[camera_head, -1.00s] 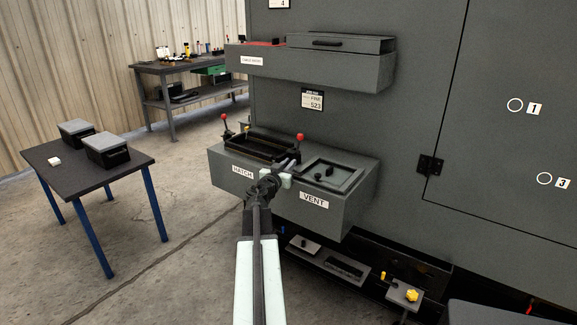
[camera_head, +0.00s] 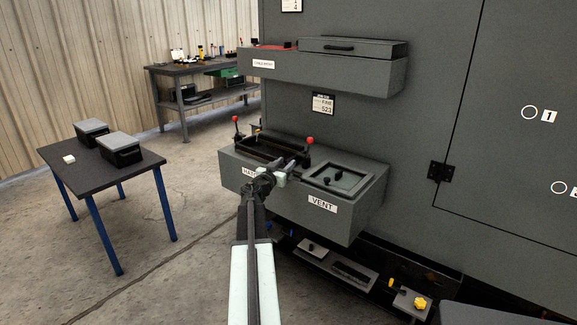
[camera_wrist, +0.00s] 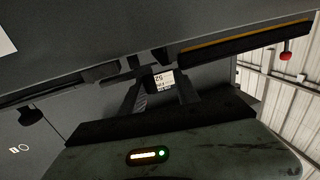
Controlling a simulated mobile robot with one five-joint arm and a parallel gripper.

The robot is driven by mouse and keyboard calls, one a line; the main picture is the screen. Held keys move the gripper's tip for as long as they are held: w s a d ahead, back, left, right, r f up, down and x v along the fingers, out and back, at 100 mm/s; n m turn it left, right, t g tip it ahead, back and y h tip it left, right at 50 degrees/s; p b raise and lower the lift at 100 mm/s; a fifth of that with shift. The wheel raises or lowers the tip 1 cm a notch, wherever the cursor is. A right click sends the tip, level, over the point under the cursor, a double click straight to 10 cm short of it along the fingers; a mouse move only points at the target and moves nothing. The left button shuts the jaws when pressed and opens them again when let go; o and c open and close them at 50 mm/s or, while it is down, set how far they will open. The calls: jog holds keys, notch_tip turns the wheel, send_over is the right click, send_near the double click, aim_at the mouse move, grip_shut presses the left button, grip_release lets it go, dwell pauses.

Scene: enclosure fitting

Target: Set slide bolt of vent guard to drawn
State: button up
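The vent guard (camera_head: 350,171) is a dark framed panel on top of the grey ledge, behind the white VENT label (camera_head: 322,204). Small dark fittings (camera_head: 337,174) show on it in the head view. I cannot tell which is the slide bolt or how it is set. My gripper (camera_head: 298,163) is above the ledge, left of the vent guard and near the hatch frame. In the wrist view its two dark fingers (camera_wrist: 160,92) stand apart with nothing visible between them; a white plate on the wall shows in the gap.
The hatch frame (camera_head: 262,148) with red-knobbed levers (camera_head: 309,141) lies left of the vent guard. An upper shelf box (camera_head: 325,72) juts out above. A low tray with a yellow knob (camera_head: 419,303) is below. A table (camera_head: 72,160) with two boxes stands left; floor between is clear.

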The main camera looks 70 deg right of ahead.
jog(key=shift+s, duration=0.25)
jog(key=shift+a, duration=0.45)
jog(key=w+a, duration=0.1)
jog(key=a, duration=0.5)
jog(key=shift+a, duration=0.35)
